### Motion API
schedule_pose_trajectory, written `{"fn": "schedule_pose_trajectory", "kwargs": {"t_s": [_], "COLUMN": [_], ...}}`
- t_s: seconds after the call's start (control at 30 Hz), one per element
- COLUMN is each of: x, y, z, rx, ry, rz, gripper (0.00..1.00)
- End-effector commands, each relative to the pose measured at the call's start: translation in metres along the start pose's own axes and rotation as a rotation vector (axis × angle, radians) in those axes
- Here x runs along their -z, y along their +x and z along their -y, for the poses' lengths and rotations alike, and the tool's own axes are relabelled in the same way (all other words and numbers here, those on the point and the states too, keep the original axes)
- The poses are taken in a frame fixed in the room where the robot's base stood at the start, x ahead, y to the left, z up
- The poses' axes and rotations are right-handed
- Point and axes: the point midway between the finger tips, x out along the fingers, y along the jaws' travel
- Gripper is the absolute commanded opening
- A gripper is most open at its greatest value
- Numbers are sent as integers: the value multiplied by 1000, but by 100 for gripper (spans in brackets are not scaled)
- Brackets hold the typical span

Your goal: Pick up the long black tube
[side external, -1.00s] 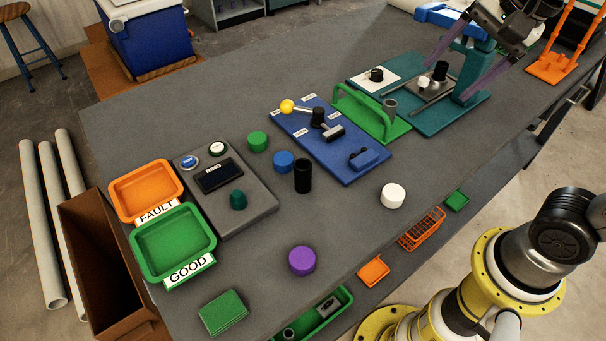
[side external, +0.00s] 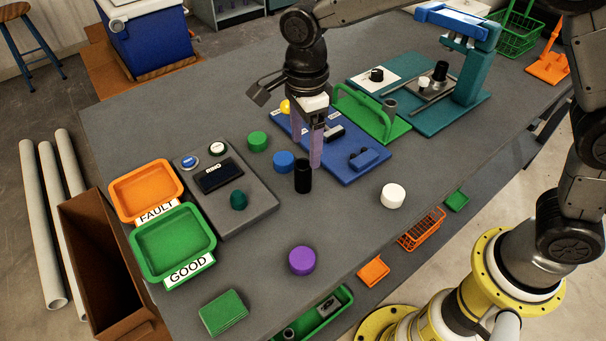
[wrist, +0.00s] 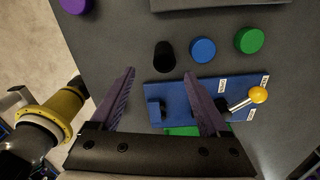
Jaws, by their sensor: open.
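The long black tube (side external: 303,177) stands upright on the grey table, in front of the blue plate. In the wrist view the black tube (wrist: 164,57) is beyond the fingertips, roughly midway between their lines. My gripper (side external: 309,160) is above the blue plate with its purple fingers pointing down, close to the tube in the side view. In the wrist view my gripper (wrist: 160,73) is open, its two fingers apart with nothing between the tips. I cannot tell the exact height of the tips over the tube.
A blue disc (side external: 284,161) is close to the tube, with a green disc (side external: 257,141) behind it. The blue plate (side external: 365,169) bears a yellow-knobbed lever (wrist: 257,95). A white disc (side external: 393,195) and a purple disc (side external: 302,260) stand farther off. The table front is mostly clear.

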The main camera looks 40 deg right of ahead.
Motion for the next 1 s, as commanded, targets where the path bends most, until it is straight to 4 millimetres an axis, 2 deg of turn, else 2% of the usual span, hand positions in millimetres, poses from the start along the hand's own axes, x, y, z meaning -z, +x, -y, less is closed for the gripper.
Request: {"fn": "schedule_pose_trajectory", "kwargs": {"t_s": [0.03,0.2,0.47,0.8,1.0], "x": [1,1,0,-3,-4], "y": [12,39,57,100,104], "z": [-1,0,1,6,7], "rx": [-4,-3,-1,-2,1], "ry": [0,0,1,0,1], "rz": [-3,-3,-1,-1,0], "gripper": [79,79,79,79,79]}}
